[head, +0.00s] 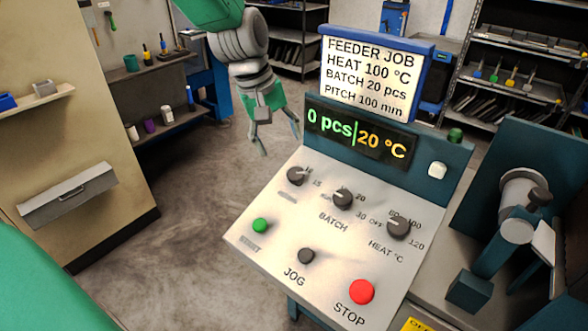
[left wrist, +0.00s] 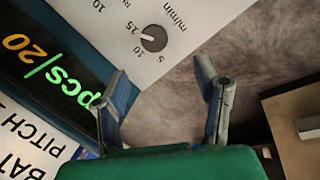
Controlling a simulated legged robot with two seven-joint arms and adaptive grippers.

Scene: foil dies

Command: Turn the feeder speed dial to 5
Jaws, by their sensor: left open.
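The feeder speed dial (head: 296,176) is a small dark round knob at the upper left of the sloped, pale control panel (head: 300,215). In the left wrist view the knob (left wrist: 153,38) sits by printed 5, 10 and 15 marks and "m/min"; a pale mark shows on its face, but I cannot tell which number it points to. My left gripper (head: 280,146) is open and empty, just beyond the panel's upper left edge, apart from the dial. Its two fingers (left wrist: 163,76) are spread in the left wrist view. My right gripper is not in view.
The batch knob (head: 343,196) and heat knob (head: 398,227) stand right of the dial. Green start (head: 261,225), dark jog (head: 306,256) and red stop (head: 361,291) buttons lie below. A display (head: 360,134) reads 0 pcs, 20 °C, under a job sign (head: 372,78). Floor is clear at left.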

